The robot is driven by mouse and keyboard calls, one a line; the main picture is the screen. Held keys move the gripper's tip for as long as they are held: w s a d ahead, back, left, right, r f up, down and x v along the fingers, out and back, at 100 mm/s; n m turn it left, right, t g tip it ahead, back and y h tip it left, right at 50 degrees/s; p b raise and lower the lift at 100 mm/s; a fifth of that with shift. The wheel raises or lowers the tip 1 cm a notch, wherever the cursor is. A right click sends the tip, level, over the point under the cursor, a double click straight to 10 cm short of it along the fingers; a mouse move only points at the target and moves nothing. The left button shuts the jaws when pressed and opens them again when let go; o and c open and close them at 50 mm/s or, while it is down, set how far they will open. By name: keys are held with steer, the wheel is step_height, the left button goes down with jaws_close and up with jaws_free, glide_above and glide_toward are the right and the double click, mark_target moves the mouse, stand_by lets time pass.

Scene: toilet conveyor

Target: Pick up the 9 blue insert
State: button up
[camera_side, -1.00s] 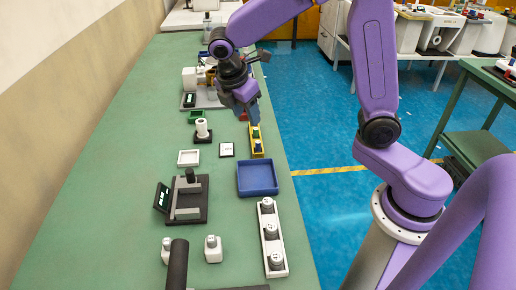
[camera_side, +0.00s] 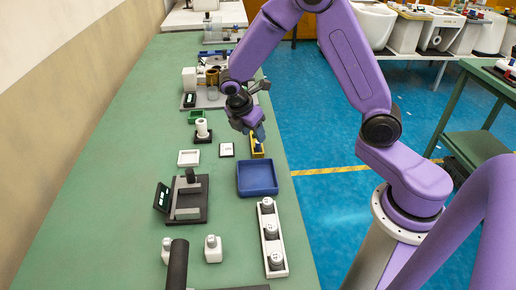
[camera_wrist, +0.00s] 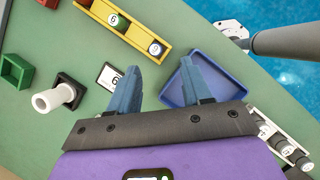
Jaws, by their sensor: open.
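A yellow holder (camera_wrist: 135,33) lies on the green bench and carries round inserts. The insert at its near end has a blue rim and looks like the 9 blue insert (camera_wrist: 155,48); the other has a green rim and a 6 (camera_wrist: 115,19). My gripper (camera_wrist: 158,70) is open and empty, its two blue-grey fingers pointing toward the holder from above the bench. In the side view my gripper (camera_side: 258,133) hangs over the yellow holder (camera_side: 257,151) and partly hides it and its inserts.
A blue tray (camera_side: 257,191) sits just in front of the holder. A white card (camera_side: 227,150), a white roll on a black base (camera_side: 203,131) and a green box (camera_side: 196,117) stand to the left. A white rack of weights (camera_side: 270,250) lies nearer the camera.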

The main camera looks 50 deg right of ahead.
mark_target(257, 143)
steer(key=shift+w+d+x, duration=0.1)
steer(key=shift+w+x, duration=0.05)
steer(key=shift+x, duration=1.4)
steer(key=shift+w+d+x, duration=0.15)
steer(key=shift+x, duration=1.4)
steer(key=shift+r, duration=0.1)
steer(key=shift+c, duration=0.4)
jaws_close()
